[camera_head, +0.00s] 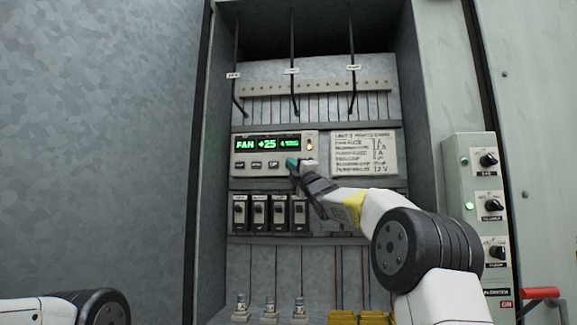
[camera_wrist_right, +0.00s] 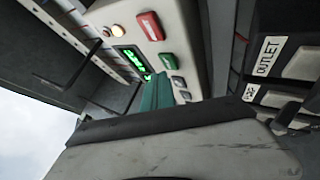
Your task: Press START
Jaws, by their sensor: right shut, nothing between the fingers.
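The controller (camera_head: 235,153) is a pale panel with a lit green display (camera_head: 268,144) reading FAN +25 and a row of small grey buttons (camera_head: 257,165) below. In the right wrist view the controller also shows a red button (camera_wrist_right: 150,26) and a green button (camera_wrist_right: 168,62); I cannot read a START label on either. My right gripper (camera_head: 292,163) is shut and empty, its teal tips at the controller's lower right front, covering part of it. In the wrist view the teal tips (camera_wrist_right: 157,92) are close to the green button; contact cannot be told. My left gripper is out of view.
The controller sits in an open metal cabinet. A parts chart (camera_head: 364,153) is beside it, and a row of black breakers (camera_head: 259,213) is below. A switch box (camera_head: 470,200) with several knobs is at the right. Cables hang above.

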